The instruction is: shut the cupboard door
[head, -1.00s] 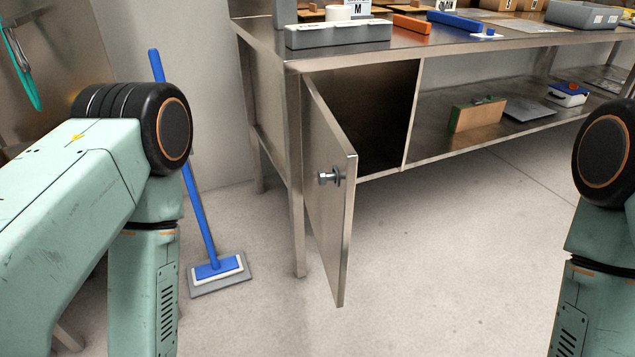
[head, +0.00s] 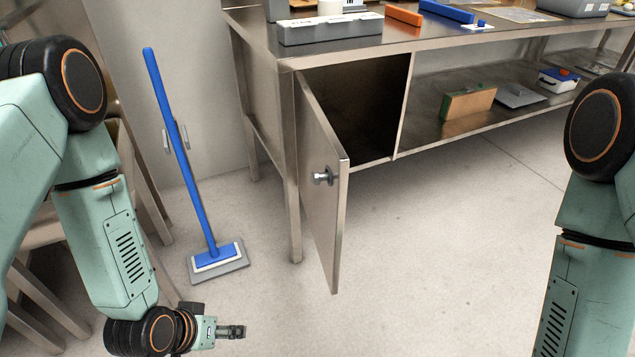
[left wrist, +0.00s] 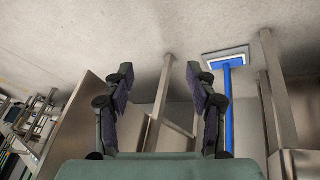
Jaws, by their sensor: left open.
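The cupboard door (head: 322,195) is a steel panel hinged at its left edge on the front left of the steel bench. It stands wide open, swung out towards me, with a round metal knob (head: 325,176) on its face. The cupboard interior (head: 365,115) is open and dark. My left gripper (head: 238,331) is low over the floor, left of the door and apart from it. In the left wrist view its fingers (left wrist: 160,78) are spread with nothing between them. My right arm shows at the right of the head view, but its gripper is out of frame.
A blue-handled floor squeegee (head: 213,255) leans at the wall left of the bench; it also shows in the left wrist view (left wrist: 227,62). A bench leg (head: 292,180) stands beside the hinge. The floor (head: 440,260) right of the door is clear.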

